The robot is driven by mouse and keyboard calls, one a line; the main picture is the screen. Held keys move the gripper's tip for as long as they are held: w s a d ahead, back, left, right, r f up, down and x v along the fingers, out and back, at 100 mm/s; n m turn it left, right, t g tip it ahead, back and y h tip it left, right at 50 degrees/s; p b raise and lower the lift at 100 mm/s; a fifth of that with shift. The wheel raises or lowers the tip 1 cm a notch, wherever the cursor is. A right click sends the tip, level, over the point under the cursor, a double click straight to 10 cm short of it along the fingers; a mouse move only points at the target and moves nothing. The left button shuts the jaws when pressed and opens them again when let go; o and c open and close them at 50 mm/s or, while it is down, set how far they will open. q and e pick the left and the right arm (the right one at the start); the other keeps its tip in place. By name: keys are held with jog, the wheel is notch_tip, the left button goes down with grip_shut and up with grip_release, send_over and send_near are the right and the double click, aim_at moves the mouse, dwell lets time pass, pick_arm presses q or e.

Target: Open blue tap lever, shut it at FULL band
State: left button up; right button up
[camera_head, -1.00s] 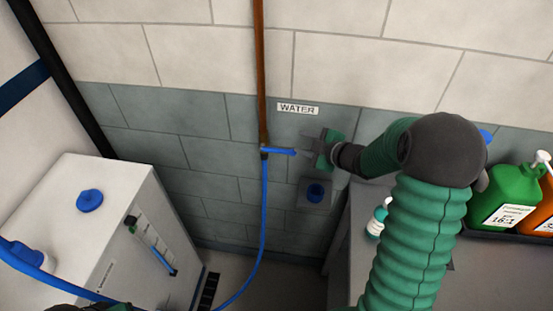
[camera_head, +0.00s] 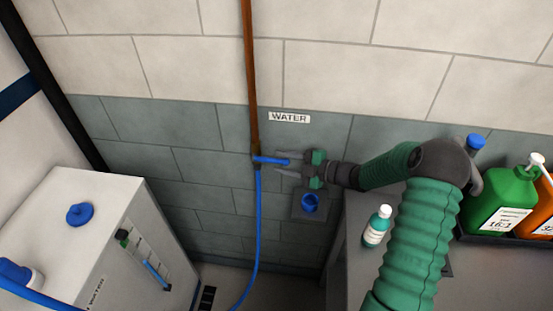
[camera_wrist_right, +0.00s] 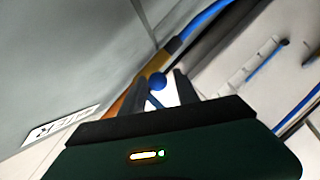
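The blue tap lever (camera_head: 272,160) sticks out to the right, roughly level, from the foot of the copper pipe (camera_head: 250,80), below the WATER sign (camera_head: 289,117). My right gripper (camera_head: 282,163) is open, its two fingers apart above and below the lever's free end. In the right wrist view, a round blue end (camera_wrist_right: 158,82) shows between the fingers; contact cannot be told. The white tank (camera_head: 60,215) at left has an upright gauge (camera_head: 143,259) with a blue strip in its lower part and a green mark near its top. The FULL band is not readable. My left gripper is out of view.
A blue hose (camera_head: 258,225) hangs from the tap towards the floor. A counter at right bears a small bottle (camera_head: 377,227) and a green jug (camera_head: 500,200).

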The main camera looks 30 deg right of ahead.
jog(key=shift+x, duration=1.1)
jog(key=shift+w+a, duration=0.2)
jog(key=shift+a, duration=0.1)
jog(key=shift+d, duration=0.1)
grip_shut()
jog(key=shift+s+f, duration=0.1)
jog(key=shift+f, duration=0.05)
